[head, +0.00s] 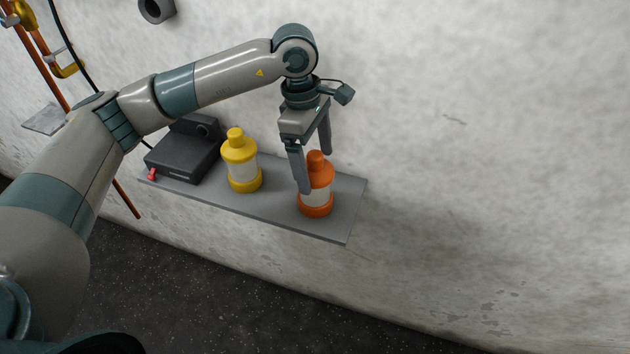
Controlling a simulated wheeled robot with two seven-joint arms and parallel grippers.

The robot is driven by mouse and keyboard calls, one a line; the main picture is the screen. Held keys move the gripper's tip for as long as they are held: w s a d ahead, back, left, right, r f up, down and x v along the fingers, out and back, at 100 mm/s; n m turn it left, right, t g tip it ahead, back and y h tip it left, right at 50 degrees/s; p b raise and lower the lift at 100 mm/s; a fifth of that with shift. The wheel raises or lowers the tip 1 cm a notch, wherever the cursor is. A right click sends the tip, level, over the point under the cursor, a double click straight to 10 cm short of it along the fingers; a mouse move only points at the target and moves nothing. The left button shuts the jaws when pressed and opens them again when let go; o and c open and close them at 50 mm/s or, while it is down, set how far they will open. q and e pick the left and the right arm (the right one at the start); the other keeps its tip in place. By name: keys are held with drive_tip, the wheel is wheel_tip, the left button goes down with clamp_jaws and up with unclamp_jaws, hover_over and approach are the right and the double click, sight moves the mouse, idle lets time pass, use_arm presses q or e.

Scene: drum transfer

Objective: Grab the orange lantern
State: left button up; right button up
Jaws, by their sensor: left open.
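The orange lantern (317,199) stands upright on a grey wall shelf (345,215), near the shelf's right end. It has an orange top and base and a pale middle band. My left gripper (316,172) points down over it, jaws open. One finger shows in front of the lantern's left side and hides part of it. The other finger is behind and above to the right. I cannot tell whether either finger touches the lantern. My right gripper is not in view.
A yellow lantern (242,170) stands left of the orange one. A dark box (183,154) sits at the shelf's left end. Orange pipes and a black cable run down the wall at upper left. The wall to the right is bare.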

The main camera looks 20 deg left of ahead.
sight(317, 154)
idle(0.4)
use_arm(q)
drive_tip(key=c, duration=1.8)
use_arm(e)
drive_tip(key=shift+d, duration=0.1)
use_arm(q)
drive_tip(key=shift+r, duration=0.15)
drive_tip(key=shift+c, duration=0.2)
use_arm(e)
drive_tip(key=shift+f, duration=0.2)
